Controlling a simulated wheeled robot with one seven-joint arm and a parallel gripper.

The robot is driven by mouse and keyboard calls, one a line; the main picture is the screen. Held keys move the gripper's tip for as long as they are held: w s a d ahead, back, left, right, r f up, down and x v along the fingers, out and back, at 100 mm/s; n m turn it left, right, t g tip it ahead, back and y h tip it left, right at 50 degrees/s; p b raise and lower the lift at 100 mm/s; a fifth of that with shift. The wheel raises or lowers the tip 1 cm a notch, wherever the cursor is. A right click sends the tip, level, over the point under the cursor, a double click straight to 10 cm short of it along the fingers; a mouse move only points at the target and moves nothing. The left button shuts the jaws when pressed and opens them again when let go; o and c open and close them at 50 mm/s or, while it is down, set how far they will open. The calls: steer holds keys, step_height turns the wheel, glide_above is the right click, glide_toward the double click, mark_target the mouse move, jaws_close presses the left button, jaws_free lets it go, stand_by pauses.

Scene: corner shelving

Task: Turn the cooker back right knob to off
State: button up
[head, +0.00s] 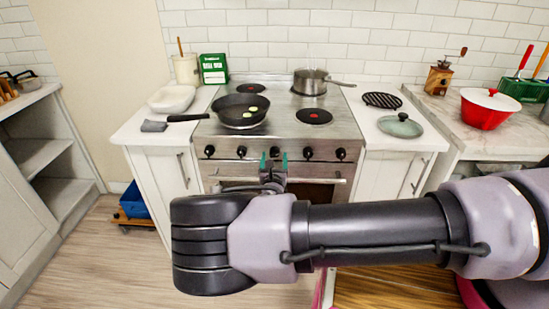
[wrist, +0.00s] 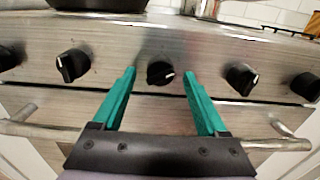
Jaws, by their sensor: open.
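The cooker (head: 230,135) has a front panel with a row of several black knobs. The middle knob (wrist: 160,73) shows between my fingertips in the wrist view, its white mark pointing right. No label tells which knob is the back right one. My gripper (head: 273,160) is open, with teal fingers; it also shows in the wrist view (wrist: 159,76). It is empty, before the middle knob; contact cannot be told.
A black frying pan (head: 240,112) sits front left on the cooktop, and a pot (head: 310,82) back right. The back left burner (head: 251,88) and front right burner (head: 314,116) show red centres. The oven handle (wrist: 25,130) runs below the knobs.

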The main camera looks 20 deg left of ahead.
steer(key=shift+w, duration=0.35)
jaws_close()
steer(key=n, duration=0.5)
steer(key=shift+n, duration=0.4)
steer(key=n, duration=0.5)
steer(key=shift+n, duration=0.7)
